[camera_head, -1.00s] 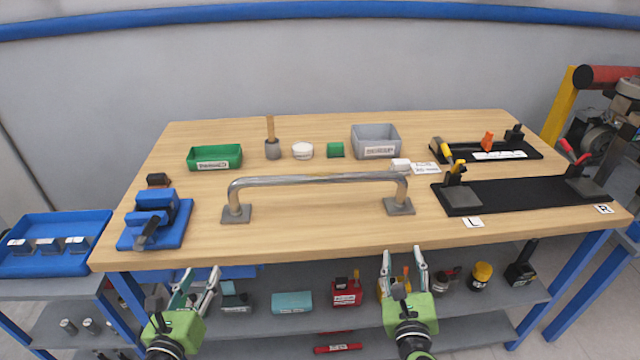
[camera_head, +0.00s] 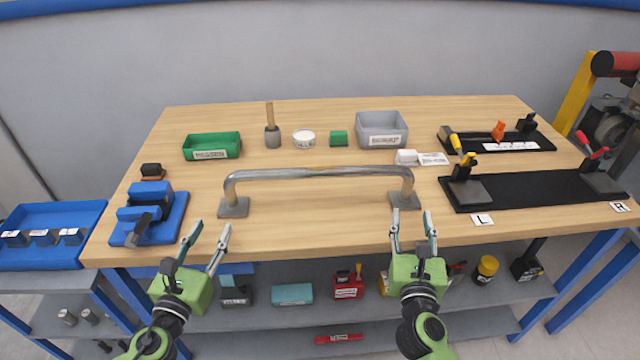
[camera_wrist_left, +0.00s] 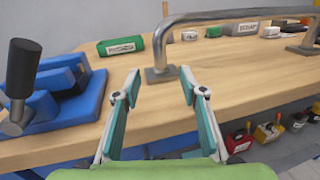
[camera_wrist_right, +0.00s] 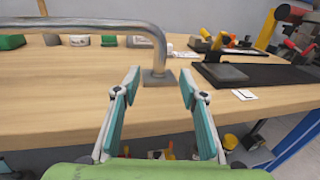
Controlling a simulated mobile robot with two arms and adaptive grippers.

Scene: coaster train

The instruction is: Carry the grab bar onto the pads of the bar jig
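The steel grab bar (camera_head: 318,174) stands on the wooden table on its two square foot plates, left (camera_head: 234,207) and right (camera_head: 404,200). The bar jig (camera_head: 535,188) is a black base at the table's right, with a grey pad at each end, left (camera_head: 468,194) and right (camera_head: 603,182). My left gripper (camera_head: 208,234) is open and empty in front of the bar's left foot. My right gripper (camera_head: 412,228) is open and empty in front of the right foot. The bar also shows in the left wrist view (camera_wrist_left: 215,16) and the right wrist view (camera_wrist_right: 90,24).
A blue vise (camera_head: 150,213) sits at the table's left. A green bin (camera_head: 211,146), a white tub (camera_head: 304,139) and a grey bin (camera_head: 381,129) stand behind the bar. A smaller black fixture (camera_head: 500,144) lies behind the jig. The table is clear between bar and vise.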

